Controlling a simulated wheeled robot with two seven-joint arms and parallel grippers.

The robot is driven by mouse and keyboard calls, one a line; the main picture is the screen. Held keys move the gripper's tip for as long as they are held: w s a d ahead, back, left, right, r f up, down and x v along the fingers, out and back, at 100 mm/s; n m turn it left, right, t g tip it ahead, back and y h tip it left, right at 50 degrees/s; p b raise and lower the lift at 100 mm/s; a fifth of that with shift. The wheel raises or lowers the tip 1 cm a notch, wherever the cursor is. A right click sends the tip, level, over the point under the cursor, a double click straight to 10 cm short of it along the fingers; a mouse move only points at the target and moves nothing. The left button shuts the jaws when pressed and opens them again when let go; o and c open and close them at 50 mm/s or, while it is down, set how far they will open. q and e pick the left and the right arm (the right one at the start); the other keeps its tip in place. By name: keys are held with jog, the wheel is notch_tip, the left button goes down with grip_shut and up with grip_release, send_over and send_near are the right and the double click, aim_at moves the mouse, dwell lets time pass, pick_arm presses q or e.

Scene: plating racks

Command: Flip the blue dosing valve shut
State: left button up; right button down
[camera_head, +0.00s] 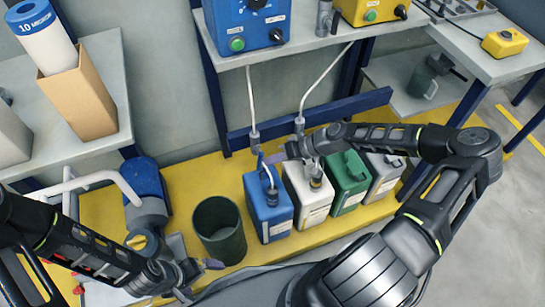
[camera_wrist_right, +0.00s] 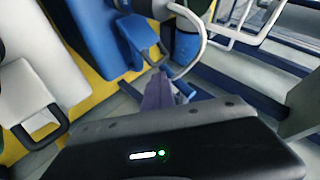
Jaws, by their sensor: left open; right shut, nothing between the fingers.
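The blue dosing valve (camera_head: 255,142) is at the lower end of a white pipe, above the blue canister (camera_head: 268,205). A small blue lever hangs at it, close to my right fingertips; I cannot tell whether they touch. My right gripper (camera_head: 273,158) is shut and empty, reaching in from the right above the canisters. In the right wrist view, its purple fingers (camera_wrist_right: 165,90) point towards the blue canister (camera_wrist_right: 98,38) and a curved white hose (camera_wrist_right: 196,35). The valve is not clearly made out there. My left gripper (camera_head: 200,266) is open and empty beside the dark green bucket.
A second valve (camera_head: 299,124) hangs above the white canister (camera_head: 307,195). Green (camera_head: 347,184) and grey (camera_head: 384,178) canisters stand to its right. A dark green bucket (camera_head: 219,231) and a blue pump (camera_head: 146,192) stand at left. A shelf (camera_head: 300,42) overhangs the back.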

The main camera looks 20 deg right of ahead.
jog(key=shift+a+f+m+t+y+b, duration=0.3)
jog(key=shift+f+m+y+b, duration=0.15)
jog(key=shift+y+b, duration=0.7)
jog(key=shift+a+y, duration=0.3)
jog(key=shift+y, duration=0.05)
jog(key=p+v, duration=0.1)
jog(key=v, duration=0.6)
jog(key=shift+d+r, duration=0.25)
jog(key=shift+s, duration=0.25)
